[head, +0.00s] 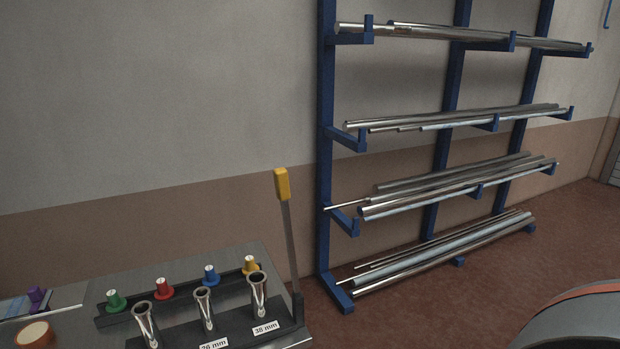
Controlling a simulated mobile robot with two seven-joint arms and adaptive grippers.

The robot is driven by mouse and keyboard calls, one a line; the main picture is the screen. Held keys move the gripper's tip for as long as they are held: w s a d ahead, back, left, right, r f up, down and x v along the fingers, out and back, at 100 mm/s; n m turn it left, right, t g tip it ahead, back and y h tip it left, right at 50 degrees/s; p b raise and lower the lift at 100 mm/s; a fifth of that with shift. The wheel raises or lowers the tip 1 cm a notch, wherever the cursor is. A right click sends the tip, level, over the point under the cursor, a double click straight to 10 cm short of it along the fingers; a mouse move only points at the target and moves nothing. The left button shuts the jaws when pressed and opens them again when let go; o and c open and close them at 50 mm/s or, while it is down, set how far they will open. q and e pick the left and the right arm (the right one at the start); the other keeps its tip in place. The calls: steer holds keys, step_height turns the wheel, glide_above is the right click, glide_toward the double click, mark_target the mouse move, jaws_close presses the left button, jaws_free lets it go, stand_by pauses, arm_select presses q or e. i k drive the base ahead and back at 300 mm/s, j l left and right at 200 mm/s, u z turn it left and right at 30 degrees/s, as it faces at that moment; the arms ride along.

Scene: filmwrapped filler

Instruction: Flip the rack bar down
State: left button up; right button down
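A grey bar (290,235) with a yellow grip (282,184) stands nearly upright, leaning slightly left, at the right end of a dark rack (235,337) on the bench. The rack holds three shiny flared metal tubes: left (146,322), middle (205,308) and right (259,291). Labels on its front read "26 mm" (214,345) and "38 mm" (266,328). The bar is clear of the tubes and nothing touches its grip. The bottom of the rack is cut off by the picture edge. Neither of my grippers is in view.
Behind the tubes, a dark strip (130,315) holds green, red, blue and yellow knobs. A purple item (38,297) and an orange-topped round item (36,334) are at left. A blue shelf (326,150) of metal rods stands right. A curved grey object (575,325) is lower right.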

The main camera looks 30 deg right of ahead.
mark_target(280, 174)
steer(key=i+l, duration=0.1)
steer(key=l, duration=0.25)
steer(key=i+l+u, duration=0.1)
steer(key=l, duration=0.2)
steer(key=i+l, duration=0.1)
steer(key=l, duration=0.25)
steer(key=i+l, duration=0.1)
steer(key=l, duration=0.25)
steer(key=u, duration=0.05)
